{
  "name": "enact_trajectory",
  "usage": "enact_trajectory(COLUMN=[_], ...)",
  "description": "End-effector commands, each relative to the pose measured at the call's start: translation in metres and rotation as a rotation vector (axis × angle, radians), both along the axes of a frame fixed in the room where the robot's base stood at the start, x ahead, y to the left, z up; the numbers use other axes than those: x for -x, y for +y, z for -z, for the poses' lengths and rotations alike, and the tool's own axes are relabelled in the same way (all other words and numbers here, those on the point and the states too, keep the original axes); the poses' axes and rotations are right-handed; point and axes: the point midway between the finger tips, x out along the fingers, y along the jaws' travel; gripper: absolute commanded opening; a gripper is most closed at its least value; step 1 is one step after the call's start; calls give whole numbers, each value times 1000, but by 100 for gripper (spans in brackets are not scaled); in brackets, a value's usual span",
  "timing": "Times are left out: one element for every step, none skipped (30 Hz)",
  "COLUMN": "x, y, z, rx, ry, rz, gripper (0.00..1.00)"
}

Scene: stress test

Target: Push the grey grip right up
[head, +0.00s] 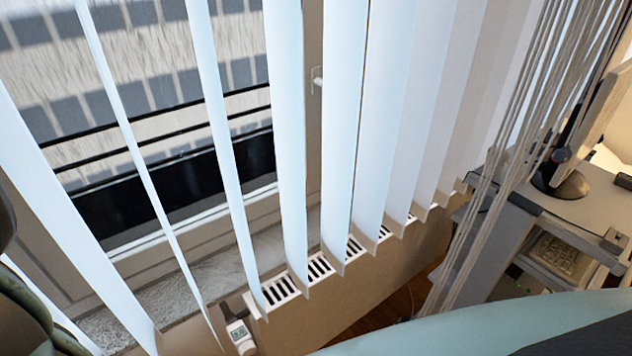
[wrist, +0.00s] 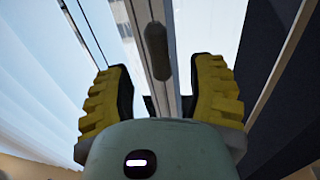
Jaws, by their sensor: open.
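In the wrist view, a dark grey oblong grip (wrist: 156,52) lies along a pale upright rail or frame bar. My gripper (wrist: 163,72) is open, its two yellow ridged fingers to the left and right of the bar. The grip shows between and a little above the fingertips in the picture, with visible room on both sides. I cannot tell how far it is in depth. My gripper does not show clearly in the head view. A small pale window handle (head: 317,80) shows there between the slats; I cannot tell whether it is the same grip.
White vertical blind slats (head: 345,120) hang across the window. Below are a stone sill (head: 150,295) and a radiator (head: 320,268) with a white valve (head: 240,336). Several cords (head: 500,150) hang at the right, in front of a desk (head: 590,200) with a monitor.

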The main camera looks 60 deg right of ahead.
Motion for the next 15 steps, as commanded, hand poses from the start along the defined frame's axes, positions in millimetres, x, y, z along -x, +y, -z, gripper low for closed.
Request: enact_trajectory(x=[-9,-13,-18,-22,-25,-28,-30,-33,-35,-37,-38,-39,-39,-40,-40], y=[-6,-9,-12,-14,-15,-16,-17,-18,-20,-21,-21,-22,-22,-22,-22], z=[-6,-5,-5,-4,-4,-3,-3,-2,-1,-1,-1,0,0,0,1], rx=[4,3,2,2,2,1,2,2,2,2,1,0,0,0,0], ry=[-3,-2,-2,-2,-2,0,0,0,1,1,0,1,1,1,1], rz=[7,7,8,8,6,5,3,3,3,3,3,2,2,2,2], gripper=[56,56,56,56,56,56,56,56,56,56,56,56,56,56,56])
